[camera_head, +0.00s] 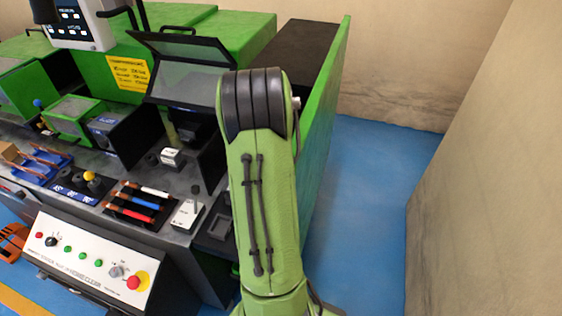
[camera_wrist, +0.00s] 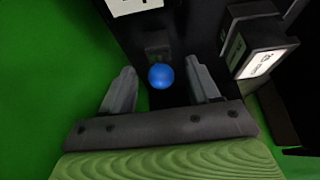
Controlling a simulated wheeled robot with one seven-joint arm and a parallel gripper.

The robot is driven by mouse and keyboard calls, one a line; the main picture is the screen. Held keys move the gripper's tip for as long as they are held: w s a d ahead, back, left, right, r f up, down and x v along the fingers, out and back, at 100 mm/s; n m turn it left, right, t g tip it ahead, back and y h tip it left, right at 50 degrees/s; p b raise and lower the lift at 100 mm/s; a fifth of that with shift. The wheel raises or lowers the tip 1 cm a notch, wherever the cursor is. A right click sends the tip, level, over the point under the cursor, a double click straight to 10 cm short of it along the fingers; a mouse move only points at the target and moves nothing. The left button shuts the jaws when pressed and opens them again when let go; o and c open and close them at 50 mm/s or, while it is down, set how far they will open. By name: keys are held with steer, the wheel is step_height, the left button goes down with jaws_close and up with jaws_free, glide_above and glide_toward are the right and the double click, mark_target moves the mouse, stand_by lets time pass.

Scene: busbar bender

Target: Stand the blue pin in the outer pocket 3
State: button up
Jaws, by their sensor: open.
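In the wrist view my gripper (camera_wrist: 160,66) is open. A round blue knob, apparently the top of the blue pin (camera_wrist: 161,76), shows between the two fingers, with a gap on each side. Its shaft is hidden under the knob, so I cannot tell what holds it. In the head view my own arm hides the gripper and the area around it. A small blue knob (camera_head: 38,103) shows at the far left of the machine; I cannot tell whether it is the same pin. I cannot make out which pocket is outer pocket 3.
A black block with a white label (camera_wrist: 262,63) stands close right of the fingers. A green surface (camera_wrist: 45,80) lies left.

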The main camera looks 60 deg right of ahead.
steer(key=p+v, duration=0.3)
steer(key=v, duration=1.2)
steer(key=shift+r, duration=0.25)
